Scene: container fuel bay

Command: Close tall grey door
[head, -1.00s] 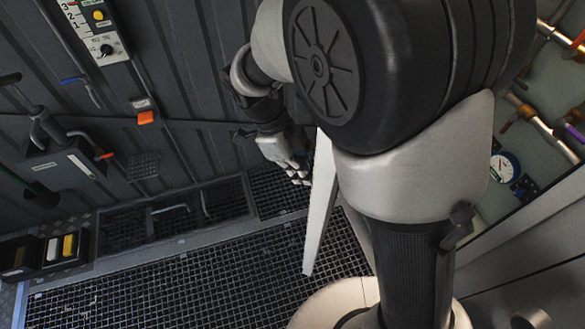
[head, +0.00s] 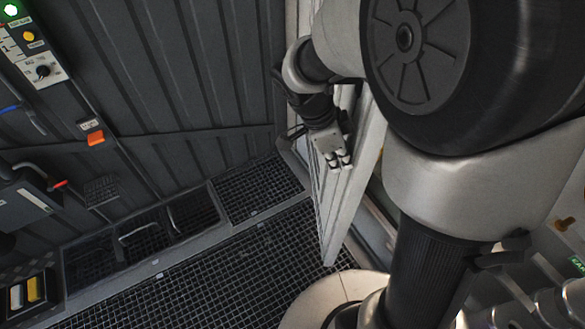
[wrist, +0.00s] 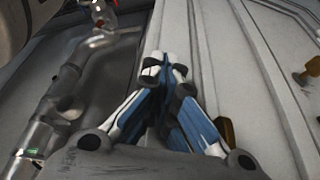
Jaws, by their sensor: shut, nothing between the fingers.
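The tall grey door (head: 337,205) stands as a narrow, pale, upright panel right of centre in the head view. It is seen at a steep angle, standing out over the grated floor, and my arm hides part of it. My gripper (head: 340,160) is in front of its upper part, close to its face; I cannot tell whether it touches. In the wrist view the fingers of my gripper (wrist: 165,62) are together and empty, in front of a pale grey panel surface (wrist: 245,75), which looks like the door.
A dark ribbed wall (head: 170,65) with a control panel (head: 35,50) and an orange switch (head: 95,138) is at the left. Grating (head: 220,270) covers the open floor. In the wrist view, pipes (wrist: 60,95) run at the left and a brass-coloured part (wrist: 226,130) sits at lower right.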

